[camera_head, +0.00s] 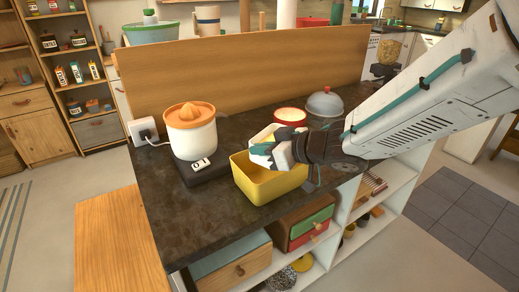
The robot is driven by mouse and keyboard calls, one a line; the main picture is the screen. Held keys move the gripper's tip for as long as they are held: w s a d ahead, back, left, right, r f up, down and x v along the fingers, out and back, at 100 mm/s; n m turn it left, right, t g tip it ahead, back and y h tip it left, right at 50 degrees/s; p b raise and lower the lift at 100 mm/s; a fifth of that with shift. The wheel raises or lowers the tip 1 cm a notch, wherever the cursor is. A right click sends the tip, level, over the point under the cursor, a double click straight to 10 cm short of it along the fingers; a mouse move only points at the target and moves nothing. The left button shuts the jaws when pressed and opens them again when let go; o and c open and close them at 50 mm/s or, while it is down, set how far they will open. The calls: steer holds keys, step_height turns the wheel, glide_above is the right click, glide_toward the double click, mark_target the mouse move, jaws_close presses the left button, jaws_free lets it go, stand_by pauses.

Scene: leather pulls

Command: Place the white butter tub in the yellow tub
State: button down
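The yellow tub (268,188) stands on the dark counter near its front edge, open side up. My gripper (262,147) reaches in from the right, over the back part of the yellow tub's opening, and hides part of its rim and inside. Pale whitish shapes with a patch of yellow between them show at the gripper's tip. I cannot tell whether these are only fingers or include the white butter tub. No white butter tub can be clearly made out elsewhere on the counter.
An orange-topped citrus juicer (191,131) stands left of the yellow tub on a dark base. A red-rimmed pot (290,116) and a grey domed lid (325,102) sit behind my gripper. A wooden panel (240,75) closes the counter's back. Bare counter (205,215) lies front left.

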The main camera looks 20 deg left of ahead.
steer(key=shift+s+a+f, duration=0.15)
steer(key=shift+a+f, duration=0.05)
steer(key=shift+a, duration=0.05)
steer(key=shift+f, duration=0.15)
steer(key=c, duration=1.7)
jaws_free()
steer(key=shift+f, duration=0.1)
steer(key=v, duration=1.2)
steer(key=shift+d+r, duration=0.1)
steer(key=shift+r, duration=0.15)
